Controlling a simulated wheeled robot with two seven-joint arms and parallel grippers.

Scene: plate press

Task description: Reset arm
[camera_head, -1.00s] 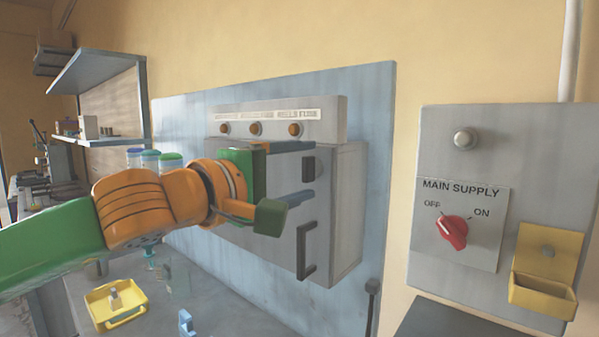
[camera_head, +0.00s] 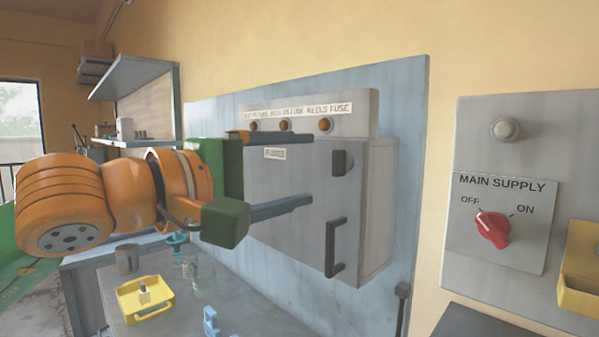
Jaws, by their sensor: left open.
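My left gripper (camera_head: 283,172) is in the camera_head view, with its orange and green arm coming in from the left. Its two dark blue fingers are spread wide apart, one above the other, with nothing between them. They point right, in front of the grey fuse box (camera_head: 290,195) on the blue wall panel (camera_head: 408,180). The fuse box door is shut, with a black handle (camera_head: 335,248) and a black latch (camera_head: 341,163). I cannot tell whether the fingers touch the box. My right gripper is not in view.
A yellow tray (camera_head: 150,312) with a small object in it, glass cups (camera_head: 202,280) and a small blue item (camera_head: 212,322) are on the bench below. At right, a main supply panel carries a red switch (camera_head: 493,229) and a yellow holder (camera_head: 580,290). A shelf (camera_head: 135,80) hangs behind the arm.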

